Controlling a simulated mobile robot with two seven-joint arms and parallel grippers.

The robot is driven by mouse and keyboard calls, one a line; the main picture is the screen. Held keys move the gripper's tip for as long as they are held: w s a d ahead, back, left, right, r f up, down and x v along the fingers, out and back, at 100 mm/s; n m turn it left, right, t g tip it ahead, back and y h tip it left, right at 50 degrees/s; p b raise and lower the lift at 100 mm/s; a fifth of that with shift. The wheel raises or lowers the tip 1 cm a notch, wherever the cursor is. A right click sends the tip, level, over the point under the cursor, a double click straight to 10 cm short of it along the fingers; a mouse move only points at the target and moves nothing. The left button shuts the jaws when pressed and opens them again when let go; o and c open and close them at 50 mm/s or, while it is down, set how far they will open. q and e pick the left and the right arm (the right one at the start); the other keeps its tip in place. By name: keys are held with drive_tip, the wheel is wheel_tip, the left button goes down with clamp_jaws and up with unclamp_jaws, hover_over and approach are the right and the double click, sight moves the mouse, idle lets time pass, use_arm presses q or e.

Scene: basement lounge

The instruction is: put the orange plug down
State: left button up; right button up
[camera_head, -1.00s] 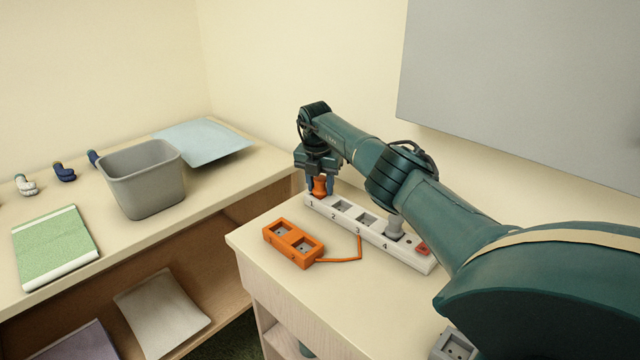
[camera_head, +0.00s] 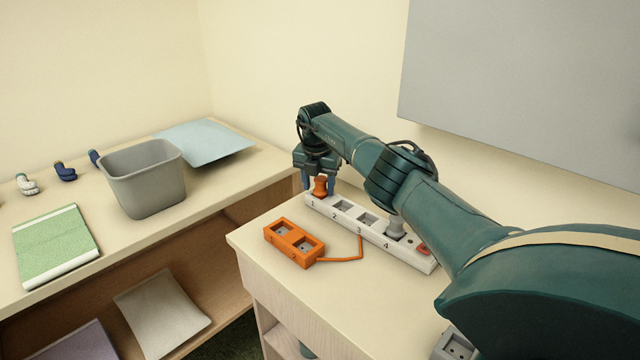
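The orange plug (camera_head: 320,187) stands upright at socket 1, the far left end of the white power strip (camera_head: 375,238). My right gripper (camera_head: 319,181) is above and around it, one finger on each side. The fingers look spread, with small gaps between them and the plug. The plug's prongs are hidden, so I cannot see how deep it sits. My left gripper is not in view.
A grey plug (camera_head: 395,227) stands at socket 4, near a red switch (camera_head: 423,249). An orange two-socket block (camera_head: 293,243) with an orange cord lies in front of the strip. A grey bin (camera_head: 146,180) stands on the left shelf.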

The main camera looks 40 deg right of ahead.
sight(319, 194)
drive_tip(key=shift+s+f+g, duration=0.3)
drive_tip(key=shift+s+f, duration=0.2)
drive_tip(key=shift+f, duration=0.15)
drive_tip(key=shift+d+r+p, duration=0.1)
drive_tip(key=shift+r+p, duration=0.15)
drive_tip(key=shift+p, duration=0.05)
wheel_tip(319, 194, up, 13)
drive_tip(key=a, duration=0.1)
drive_tip(key=shift+s+a, duration=0.25)
drive_tip(key=shift+o, duration=0.3)
drive_tip(key=shift+f, duration=0.1)
drive_tip(key=o, duration=0.5)
